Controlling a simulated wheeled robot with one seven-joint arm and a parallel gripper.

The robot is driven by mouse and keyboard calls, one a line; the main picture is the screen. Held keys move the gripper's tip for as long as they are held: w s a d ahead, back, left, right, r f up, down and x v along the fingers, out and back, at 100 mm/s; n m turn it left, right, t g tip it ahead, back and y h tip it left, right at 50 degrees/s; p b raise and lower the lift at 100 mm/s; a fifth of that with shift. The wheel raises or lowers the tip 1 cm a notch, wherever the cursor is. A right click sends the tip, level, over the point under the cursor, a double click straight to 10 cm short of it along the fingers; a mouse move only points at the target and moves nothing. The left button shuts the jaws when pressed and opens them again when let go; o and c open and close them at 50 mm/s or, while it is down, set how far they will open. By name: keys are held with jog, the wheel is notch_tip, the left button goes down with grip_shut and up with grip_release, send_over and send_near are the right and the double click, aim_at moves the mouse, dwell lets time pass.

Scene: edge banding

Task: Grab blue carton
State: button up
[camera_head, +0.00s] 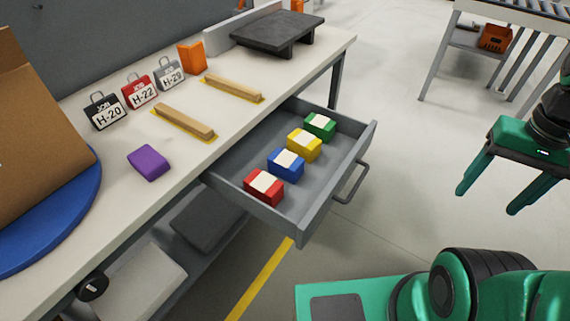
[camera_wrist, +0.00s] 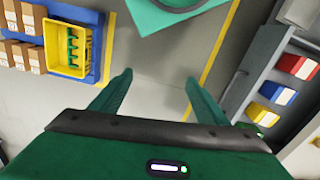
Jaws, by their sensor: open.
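The blue carton (camera_head: 286,164) has a white top label and sits in an open grey drawer (camera_head: 325,193). It stands in a row between the red carton (camera_head: 263,187) and the yellow carton (camera_head: 304,145), with the green carton (camera_head: 320,126) at the far end. In the wrist view the blue carton (camera_wrist: 272,91) is at the right, beyond my fingers. My gripper (camera_head: 490,200) is open and empty, out over the floor to the right of the drawer. Its two fingers also show spread apart in the wrist view (camera_wrist: 155,90).
The drawer handle (camera_head: 352,182) sticks out toward the floor. The workbench (camera_head: 225,133) holds a purple block (camera_head: 148,162), wooden strips, tags and an orange block. A conveyor stand (camera_head: 450,45) is at the back right. The floor between drawer and gripper is clear.

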jog(key=o, duration=0.7)
jog(key=shift+n, duration=0.8)
jog(key=w, duration=0.4)
jog(key=shift+w+f, duration=0.15)
jog(key=shift+c, duration=0.2)
jog(key=w+a+f+n+t+h, duration=0.1)
jog(key=w+a+f+n+h, duration=0.1)
jog(key=w+a+n, duration=0.5)
jog(key=w+a+f+n+h, duration=0.25)
jog(key=w+a, duration=0.55)
jog(key=w, duration=0.6)
jog(key=n+t+h, duration=0.3)
jog(key=n+t, duration=0.5)
jog(key=n, duration=1.5)
send_near(283, 161)
jog(key=shift+s+a, duration=0.15)
jog(key=shift+a, duration=0.1)
jog(key=shift+n+t, duration=0.25)
jog(key=shift+t, duration=0.05)
jog(key=x, duration=0.5)
jog(key=shift+a, duration=0.1)
jog(key=shift+d+x, duration=0.2)
jog(key=shift+x, duration=2.55)
